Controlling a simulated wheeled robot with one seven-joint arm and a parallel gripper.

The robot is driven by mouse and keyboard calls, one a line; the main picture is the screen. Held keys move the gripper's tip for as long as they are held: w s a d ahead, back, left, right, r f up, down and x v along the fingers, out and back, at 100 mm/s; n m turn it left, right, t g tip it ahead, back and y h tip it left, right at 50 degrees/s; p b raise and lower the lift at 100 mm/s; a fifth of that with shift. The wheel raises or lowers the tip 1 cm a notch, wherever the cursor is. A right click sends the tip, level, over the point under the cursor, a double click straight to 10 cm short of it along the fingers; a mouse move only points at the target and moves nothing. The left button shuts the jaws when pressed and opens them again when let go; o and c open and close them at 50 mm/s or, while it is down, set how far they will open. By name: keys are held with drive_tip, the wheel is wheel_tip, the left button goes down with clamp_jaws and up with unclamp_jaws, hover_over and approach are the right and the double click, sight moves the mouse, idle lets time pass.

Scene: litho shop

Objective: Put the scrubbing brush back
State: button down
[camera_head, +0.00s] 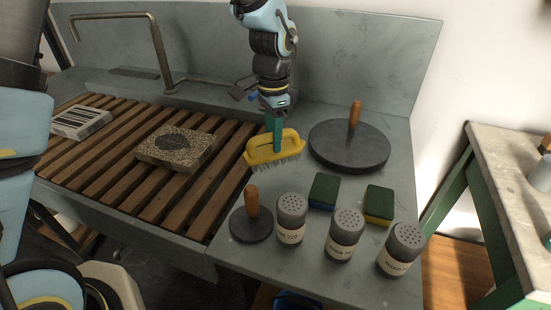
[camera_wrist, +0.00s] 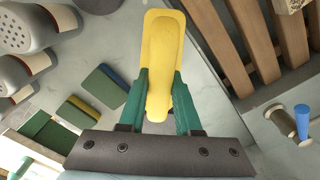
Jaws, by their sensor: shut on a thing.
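The yellow scrubbing brush (camera_head: 277,149) with grey bristles is held in my gripper (camera_head: 274,133), above the metal counter just right of the wooden slats. Its bristles point down. In the head view I cannot tell whether they touch the counter. In the wrist view the brush's yellow handle (camera_wrist: 160,70) sits between the green fingers of my gripper (camera_wrist: 160,95), which are shut on it. The bristles are hidden there behind the handle.
A large round disc with a wooden knob (camera_head: 349,146) stands right of the brush. In front are two sponges (camera_head: 324,190), a small knobbed disc (camera_head: 251,226) and three shakers (camera_head: 291,221). A patterned stone block (camera_head: 176,149) lies on the slats (camera_head: 108,188). A tap (camera_head: 160,50) stands behind.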

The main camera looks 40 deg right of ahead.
sight(273, 157)
drive_tip(key=shift+f+p, duration=0.6)
drive_tip(key=shift+f, duration=2.35)
drive_tip(key=shift+f, duration=0.15)
drive_tip(key=c, duration=0.6)
unclamp_jaws()
wheel_tip(273, 157, up, 12)
drive_tip(key=b, duration=0.3)
